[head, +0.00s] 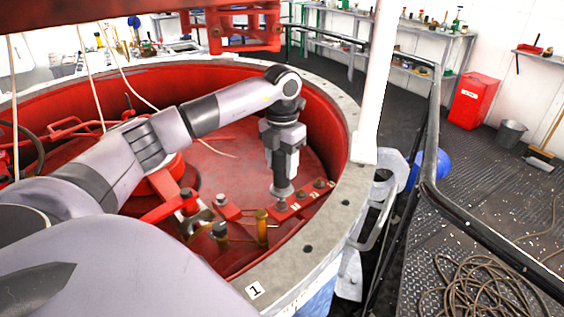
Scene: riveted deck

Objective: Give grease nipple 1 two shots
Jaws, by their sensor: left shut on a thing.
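My left gripper (283,165) points straight down inside the red round well, shut on a grey thing (283,189). This looks like a grease tool, but most of it is hidden by the fingers. Its lower end is at or just above the left end of a red strip (303,202) with several small fittings and white marks. I cannot tell whether it touches. Any grease nipple under it is hidden. My right gripper is not in view.
The grey bolted rim (336,190) surrounds the well. Yellow-brown posts (262,227) and a red bracket (164,207) stand left of the strip. A white pole (377,90) rises at the rim's right. A black handrail (430,150) runs beyond; a coiled hose (475,285) lies on the deck.

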